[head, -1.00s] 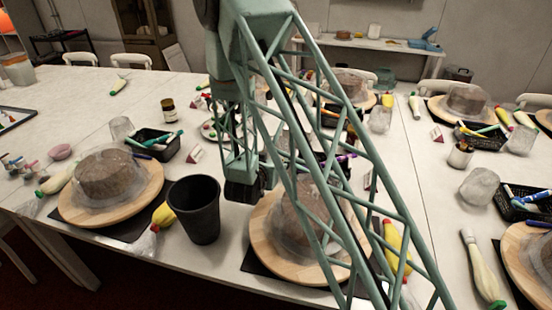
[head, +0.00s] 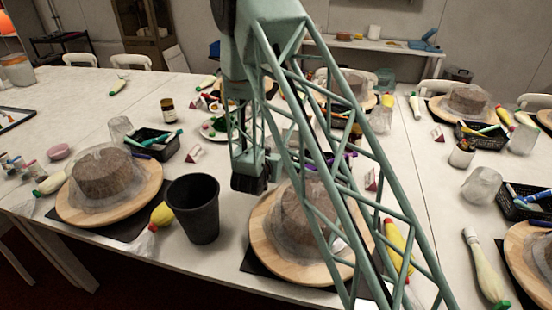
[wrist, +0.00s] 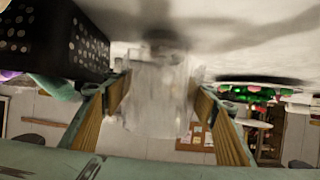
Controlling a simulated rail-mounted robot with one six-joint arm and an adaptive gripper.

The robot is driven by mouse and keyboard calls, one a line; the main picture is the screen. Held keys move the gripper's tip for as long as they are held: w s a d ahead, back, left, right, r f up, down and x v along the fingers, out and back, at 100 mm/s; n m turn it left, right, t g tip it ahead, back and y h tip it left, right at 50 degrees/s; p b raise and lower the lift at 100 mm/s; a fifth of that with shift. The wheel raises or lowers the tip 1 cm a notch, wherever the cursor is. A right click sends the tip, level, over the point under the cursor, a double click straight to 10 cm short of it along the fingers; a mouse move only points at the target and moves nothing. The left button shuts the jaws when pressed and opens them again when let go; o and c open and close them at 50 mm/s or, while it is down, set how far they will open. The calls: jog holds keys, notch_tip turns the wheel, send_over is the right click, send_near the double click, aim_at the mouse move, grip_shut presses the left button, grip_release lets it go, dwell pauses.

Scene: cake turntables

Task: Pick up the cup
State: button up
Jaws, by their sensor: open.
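A translucent cup (wrist: 155,95), blurred, fills the middle of the wrist view, under the pale tabletop that shows inverted at the top. My gripper (wrist: 160,86) is open, with one finger on each side of the cup. I cannot tell whether either finger touches it. In the head view my dark wrist (head: 251,178) is low over the table, behind the right-hand cake, and the fingers cannot be made out. The cup between them is not clear there, as my lattice arm covers that area.
A black perforated basket (wrist: 55,38) is close on the left in the wrist view. In the head view, a black tumbler (head: 193,210) stands between two wrapped cakes on wooden turntables (head: 75,212). Another clear cup (head: 121,128) stands at left. Piping bags and baskets crowd the table.

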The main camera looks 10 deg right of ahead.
jog(key=shift+c, duration=0.4)
jog(key=c, duration=0.6)
jog(key=shift+r, duration=0.2)
jog(key=shift+c, duration=0.2)
notch_tip(320, 180, up, 10)
jog(key=p, duration=0.2)
jog(key=shift+f+p, duration=0.15)
jog(key=shift+p, duration=0.25)
dwell(0.5)
jog(key=s+d+r+n+y, duration=0.1)
jog(key=s+r+n+y, duration=0.1)
jog(key=s+r, duration=0.5)
jog(key=shift+s+t, duration=0.4)
jog(key=shift+s, duration=0.85)
